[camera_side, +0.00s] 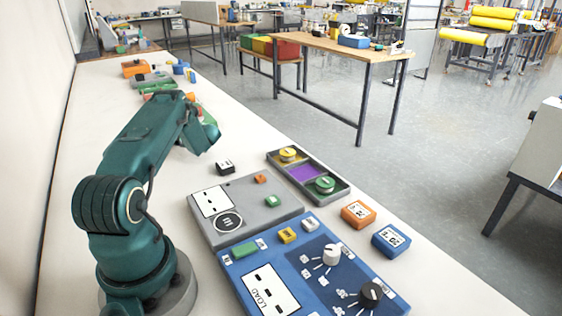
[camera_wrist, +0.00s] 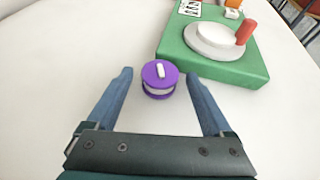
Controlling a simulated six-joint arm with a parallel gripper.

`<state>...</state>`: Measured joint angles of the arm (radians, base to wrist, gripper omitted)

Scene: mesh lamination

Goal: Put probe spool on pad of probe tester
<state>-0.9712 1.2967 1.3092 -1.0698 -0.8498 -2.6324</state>
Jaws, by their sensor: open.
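A purple spool (camera_wrist: 160,79) with a white bar on top stands upright on the white table in the wrist view, beyond my gripper (camera_wrist: 162,85). My gripper is open, one blue finger on each side of the spool's near space, and holds nothing. A green tester block (camera_wrist: 192,57) with a round white pad (camera_wrist: 217,40) and a red handle (camera_wrist: 245,31) lies just behind and right of the spool. The pad is bare. In the side view my arm largely hides the green block (camera_side: 160,90), and the spool is not seen.
A grey tray (camera_side: 343,197) holds a yellow spool (camera_side: 288,154) and a green spool (camera_side: 325,184), with an empty purple compartment (camera_side: 306,173) between. A grey panel (camera_side: 267,225) and a blue control panel (camera_side: 238,276) lie nearer. Small orange and blue boxes sit right of them.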

